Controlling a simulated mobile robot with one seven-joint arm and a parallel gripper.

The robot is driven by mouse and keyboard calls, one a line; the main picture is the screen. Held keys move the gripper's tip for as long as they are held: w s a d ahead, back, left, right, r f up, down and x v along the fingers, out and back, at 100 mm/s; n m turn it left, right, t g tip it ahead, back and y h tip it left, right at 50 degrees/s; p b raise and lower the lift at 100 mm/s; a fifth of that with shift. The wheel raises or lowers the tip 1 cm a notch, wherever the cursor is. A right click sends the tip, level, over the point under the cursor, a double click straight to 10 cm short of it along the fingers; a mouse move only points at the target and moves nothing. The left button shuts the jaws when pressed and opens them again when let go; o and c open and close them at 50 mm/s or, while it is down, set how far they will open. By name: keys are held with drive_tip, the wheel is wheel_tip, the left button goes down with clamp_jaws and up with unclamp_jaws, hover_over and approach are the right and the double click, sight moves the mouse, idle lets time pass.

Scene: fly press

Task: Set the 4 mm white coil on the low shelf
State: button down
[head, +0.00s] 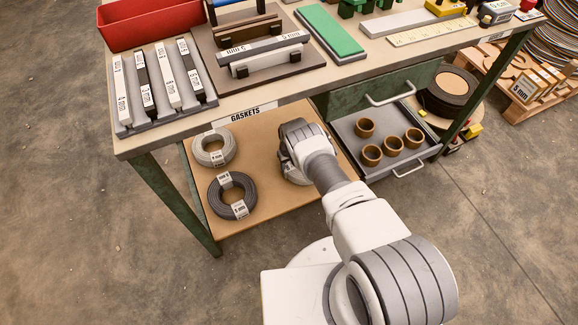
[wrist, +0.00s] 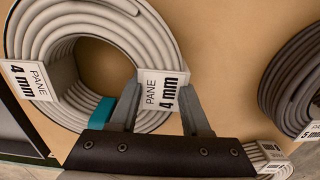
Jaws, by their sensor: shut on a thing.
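The 4 mm white coil (wrist: 45,45) fills the upper left of the wrist view, with tags reading PANE 4 mm and a teal patch near its lower edge. My gripper (wrist: 165,92) is shut on the coil's near side, one finger either side of a tag. In the head view my gripper (head: 297,152) is over the right part of the low shelf (head: 265,205), marked GASKETS. It hides most of the held coil, whose pale edge (head: 291,174) shows below it. I cannot tell whether the coil touches the shelf.
A pale coil (head: 203,158) and a dark grey coil (head: 219,207) lie on the shelf's left. A dark coil tagged 5 mm (wrist: 280,85) is right in the wrist view. A drawer (head: 398,172) with several brown rings stands open to the right. The tabletop overhangs the shelf.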

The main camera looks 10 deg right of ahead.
drive_tip(key=shift+w+f, duration=0.1)
drive_tip(key=shift+c, duration=1.7)
unclamp_jaws()
drive_tip(key=shift+o, duration=0.3)
drive_tip(key=shift+f, duration=0.15)
drive_tip(key=shift+r, duration=0.5)
wheel_tip(320, 180, up, 7)
drive_tip(key=p, duration=0.3)
drive_tip(key=shift+f, duration=0.15)
